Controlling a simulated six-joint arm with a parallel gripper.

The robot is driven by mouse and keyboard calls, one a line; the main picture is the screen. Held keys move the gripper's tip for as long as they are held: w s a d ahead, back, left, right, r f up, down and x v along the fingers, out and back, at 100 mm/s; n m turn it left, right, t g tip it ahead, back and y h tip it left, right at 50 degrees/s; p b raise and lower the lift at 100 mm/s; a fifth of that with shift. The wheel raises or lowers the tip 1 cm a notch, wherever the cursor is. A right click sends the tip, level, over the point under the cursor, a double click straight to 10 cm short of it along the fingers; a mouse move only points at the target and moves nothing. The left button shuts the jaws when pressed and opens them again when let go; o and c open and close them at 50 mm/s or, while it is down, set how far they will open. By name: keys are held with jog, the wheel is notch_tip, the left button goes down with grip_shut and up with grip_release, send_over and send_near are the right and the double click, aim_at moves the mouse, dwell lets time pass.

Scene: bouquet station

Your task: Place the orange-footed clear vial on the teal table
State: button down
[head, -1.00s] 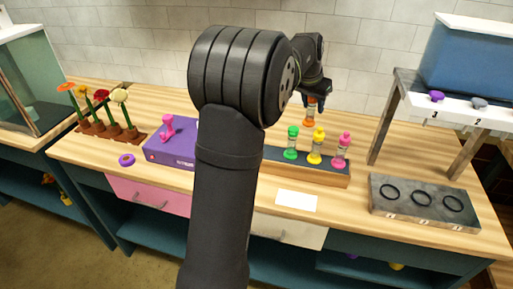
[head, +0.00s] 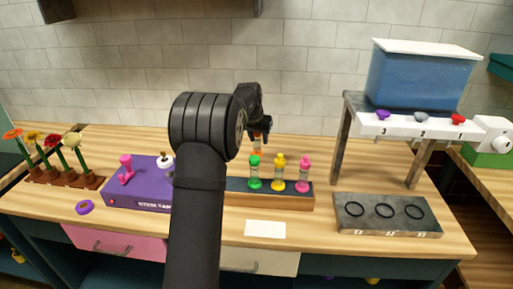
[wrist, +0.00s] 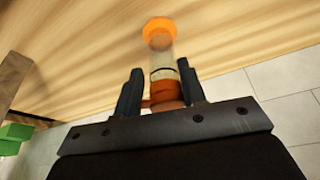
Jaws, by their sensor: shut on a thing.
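My gripper (wrist: 160,74) is shut on the clear vial (wrist: 162,56). Its orange foot (wrist: 159,30) points away from the gripper, toward the blurred wood in the wrist view, and an orange-brown band shows between the fingers. In the head view the held vial (head: 258,143) is a small orange patch behind the rack of green, yellow and pink vials, partly hidden by my arm. It appears held above the wooden top. The benches have teal lower bodies, such as the one under the wooden top (head: 365,270); I cannot tell which is the teal table.
The vial rack (head: 270,201), a purple box (head: 140,195) and a flower block (head: 65,180) stand on the wooden top. A grey ring block (head: 387,228) and a blue tank stand (head: 347,140) are at the right. A white card (head: 265,229) lies in front.

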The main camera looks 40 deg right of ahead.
aim_at(257, 147)
jog(key=shift+w+f, duration=0.25)
jog(key=shift+f, duration=1.85)
jog(key=shift+f, duration=0.1)
jog(key=c, duration=0.9)
grip_release()
jog(key=shift+f, duration=0.1)
jog(key=v, duration=1.2)
